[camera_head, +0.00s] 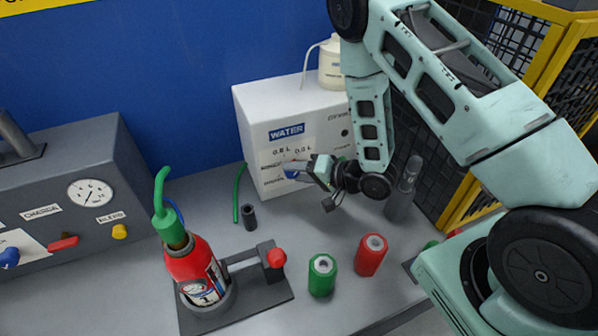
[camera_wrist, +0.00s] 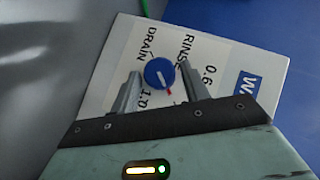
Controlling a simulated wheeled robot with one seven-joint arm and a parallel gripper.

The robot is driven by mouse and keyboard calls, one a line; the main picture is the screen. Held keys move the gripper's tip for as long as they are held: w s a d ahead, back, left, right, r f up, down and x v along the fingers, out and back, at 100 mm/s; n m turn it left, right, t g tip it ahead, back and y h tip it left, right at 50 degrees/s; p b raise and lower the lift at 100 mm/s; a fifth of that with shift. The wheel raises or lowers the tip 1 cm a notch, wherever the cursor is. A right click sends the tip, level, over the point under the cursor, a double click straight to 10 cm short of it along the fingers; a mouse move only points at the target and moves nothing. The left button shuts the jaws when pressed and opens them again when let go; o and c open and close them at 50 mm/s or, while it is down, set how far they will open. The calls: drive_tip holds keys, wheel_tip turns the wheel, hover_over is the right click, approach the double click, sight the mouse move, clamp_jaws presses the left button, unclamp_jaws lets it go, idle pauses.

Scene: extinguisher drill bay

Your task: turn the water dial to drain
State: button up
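The water dial is a round blue knob (camera_wrist: 159,72) on the white labelled panel (camera_wrist: 112,72); it also shows, partly hidden, in the head view (camera_head: 290,173). DRAIN is printed to the knob's upper left, RINSE to its upper right, 0.6 to its right and 1.0 below. A short red mark sits at the knob's lower right edge, away from DRAIN. My gripper (camera_wrist: 160,69) is open, one finger each side of the knob. A gap shows at both sides; contact cannot be told. In the head view my gripper (camera_head: 302,172) is at the WATER box's front (camera_head: 310,112).
A red extinguisher (camera_head: 193,268) stands in a grey stand at the front left. Green (camera_head: 322,277) and red (camera_head: 370,256) cylinders stand on the bench before my gripper. A clear-topped cylinder (camera_head: 402,195) is at right, near the yellow-framed fence. A grey charging unit (camera_head: 70,190) is at left.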

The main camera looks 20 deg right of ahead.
drive_tip(key=c, duration=0.6)
